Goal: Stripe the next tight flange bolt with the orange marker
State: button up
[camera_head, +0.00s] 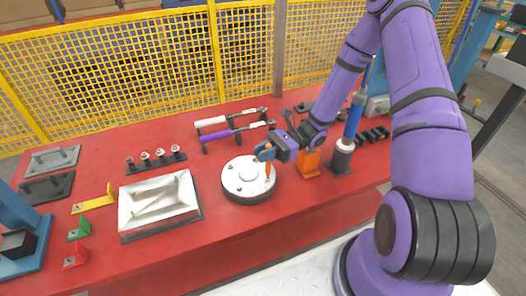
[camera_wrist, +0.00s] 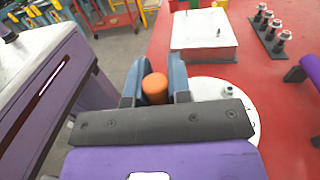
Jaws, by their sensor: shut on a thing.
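My gripper (camera_head: 266,152) is shut on the orange marker (camera_head: 268,169), which points down over the right part of the round flange (camera_head: 243,181). In the wrist view, the marker's orange end (camera_wrist: 155,86) sits between the two blue-grey fingers. The flange is a pale disc with a dark lower rim, lying on the red table. Small bolt spots show on its top, but which are tight or striped is too small to tell. Whether the marker tip touches the flange cannot be told. In the wrist view, my gripper hides much of the flange (camera_wrist: 243,112).
A metal tray (camera_head: 158,205) stands left of the flange. A rack with several bolts (camera_head: 155,160) and two wrenches (camera_head: 232,130), white and purple, lie behind. An orange block (camera_head: 309,164) and an upright blue-and-black tool (camera_head: 350,130) stand right. Yellow mesh fence (camera_head: 120,80) closes the back.

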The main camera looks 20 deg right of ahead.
jog(key=shift+f, duration=0.2)
dwell(0.4)
jog(key=shift+r, duration=2.5)
